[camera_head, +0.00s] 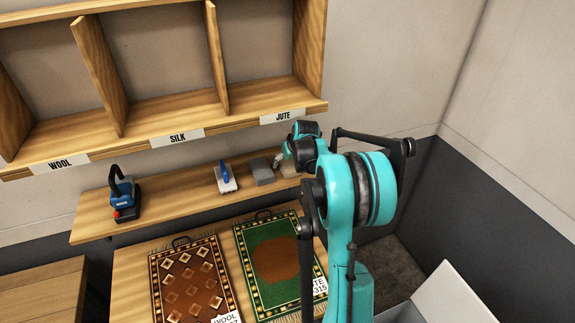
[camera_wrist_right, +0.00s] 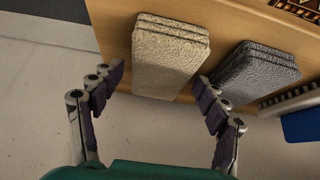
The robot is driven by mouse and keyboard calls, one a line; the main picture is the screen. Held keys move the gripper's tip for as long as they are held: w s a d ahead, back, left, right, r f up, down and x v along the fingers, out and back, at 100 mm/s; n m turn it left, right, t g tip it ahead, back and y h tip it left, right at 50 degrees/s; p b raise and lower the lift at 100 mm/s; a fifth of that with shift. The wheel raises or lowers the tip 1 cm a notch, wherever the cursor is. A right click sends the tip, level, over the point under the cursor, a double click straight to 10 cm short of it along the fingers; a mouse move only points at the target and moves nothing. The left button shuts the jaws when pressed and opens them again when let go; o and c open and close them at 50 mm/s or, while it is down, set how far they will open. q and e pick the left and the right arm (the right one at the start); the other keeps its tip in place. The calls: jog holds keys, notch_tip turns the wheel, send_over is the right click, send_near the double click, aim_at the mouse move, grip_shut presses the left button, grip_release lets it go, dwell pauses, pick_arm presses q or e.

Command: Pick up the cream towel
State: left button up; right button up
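The cream towel (camera_wrist_right: 168,62) is a folded, ribbed block on the wooden shelf in the right wrist view. In the head view only a small part of the cream towel (camera_head: 289,170) shows, behind my right gripper (camera_head: 279,161). In the right wrist view my right gripper (camera_wrist_right: 160,80) is open, one finger towards each side of the towel, with nothing held. I cannot tell if the right finger touches it. My left gripper is in neither view.
A folded grey towel (camera_head: 262,171) lies just beside the cream one. A blue-handled brush (camera_head: 226,178) and a blue tool (camera_head: 122,195) share the shelf (camera_head: 160,200). Cubbies (camera_head: 150,121) hang above; a brown rug (camera_head: 190,275) and a green rug (camera_head: 258,235) lie below.

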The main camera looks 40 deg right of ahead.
jog(key=c, duration=0.8)
jog(key=shift+r, duration=0.1)
jog(key=shift+c, duration=0.2)
jog(key=shift+r, duration=0.15)
jog(key=s+a, duration=0.2)
jog(key=s, duration=0.6)
jog(key=s+a, duration=0.3)
jog(key=s, duration=0.6)
jog(key=shift+a, duration=0.2)
jog(key=shift+s, duration=0.1)
